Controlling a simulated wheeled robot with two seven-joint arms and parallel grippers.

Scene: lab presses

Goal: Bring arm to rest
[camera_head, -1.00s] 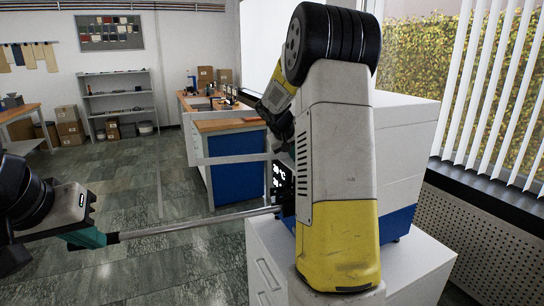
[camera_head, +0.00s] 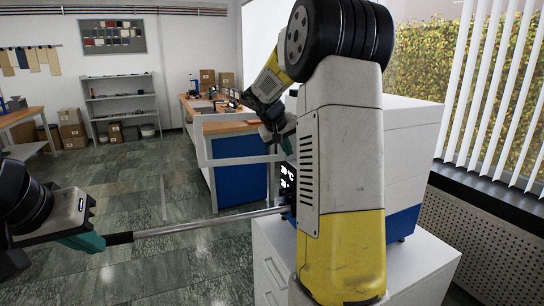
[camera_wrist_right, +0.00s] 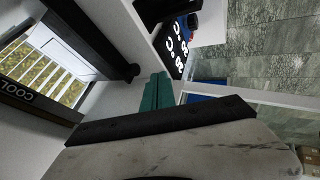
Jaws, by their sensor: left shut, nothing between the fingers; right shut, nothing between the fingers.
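The white and blue press (camera_head: 415,150) stands on a white cabinet, partly hidden behind my right arm. Its display (camera_head: 284,176) shows white characters, and it also shows in the right wrist view (camera_wrist_right: 177,48). A metal lever (camera_head: 195,222) with a black grip (camera_head: 120,238) reaches left from the press. My left gripper (camera_head: 98,243) is shut and empty at the grip's end; I cannot tell whether they touch. My right gripper (camera_head: 288,124) is beyond my arm, close to the press front. In the right wrist view its teal fingers (camera_wrist_right: 157,92) are shut and empty.
The white cabinet (camera_head: 268,272) supports the press. A workbench with a blue cabinet (camera_head: 240,185) stands behind, with boxes on it. A grey shelf (camera_head: 120,98) is at the back wall. A perforated window ledge (camera_head: 470,225) lies right. Floor at left is open.

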